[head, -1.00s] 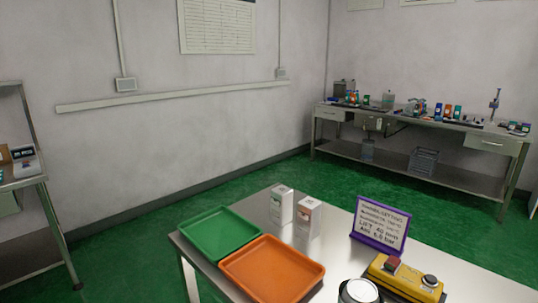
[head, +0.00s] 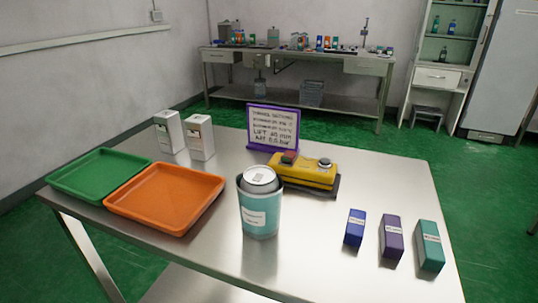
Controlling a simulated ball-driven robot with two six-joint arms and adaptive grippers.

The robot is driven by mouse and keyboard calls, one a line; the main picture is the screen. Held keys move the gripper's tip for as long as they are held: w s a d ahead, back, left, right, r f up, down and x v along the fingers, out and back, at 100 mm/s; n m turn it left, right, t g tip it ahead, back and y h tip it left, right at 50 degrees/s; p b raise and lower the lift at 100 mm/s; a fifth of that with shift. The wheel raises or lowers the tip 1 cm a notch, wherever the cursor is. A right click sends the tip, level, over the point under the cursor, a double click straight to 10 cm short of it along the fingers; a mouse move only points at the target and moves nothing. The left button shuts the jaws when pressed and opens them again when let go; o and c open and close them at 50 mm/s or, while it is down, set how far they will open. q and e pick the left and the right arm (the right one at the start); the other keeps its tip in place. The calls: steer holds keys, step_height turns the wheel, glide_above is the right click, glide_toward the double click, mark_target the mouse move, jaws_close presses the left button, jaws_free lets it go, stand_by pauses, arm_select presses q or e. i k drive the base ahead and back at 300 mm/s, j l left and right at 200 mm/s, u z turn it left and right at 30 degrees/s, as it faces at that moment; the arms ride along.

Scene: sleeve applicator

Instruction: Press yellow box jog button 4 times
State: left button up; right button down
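The yellow box (head: 304,171) sits on a dark base on the steel table, behind and to the right of a teal can-like container. On its top are a dark reddish button (head: 289,157) at the left and a round button with a pale rim (head: 325,163) at the right. I cannot read which one is the jog button. Neither of my grippers shows in the head view.
The teal container (head: 259,205) stands in front of the yellow box. A purple-framed sign (head: 273,128) stands behind it. Green (head: 99,176) and orange (head: 165,198) trays and two white cartons (head: 185,135) are left. Blue (head: 355,228), purple (head: 392,238) and teal (head: 430,246) boxes stand right.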

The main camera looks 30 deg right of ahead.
mark_target(324, 160)
steer(key=l+z, duration=0.2)
steer(key=z, duration=1)
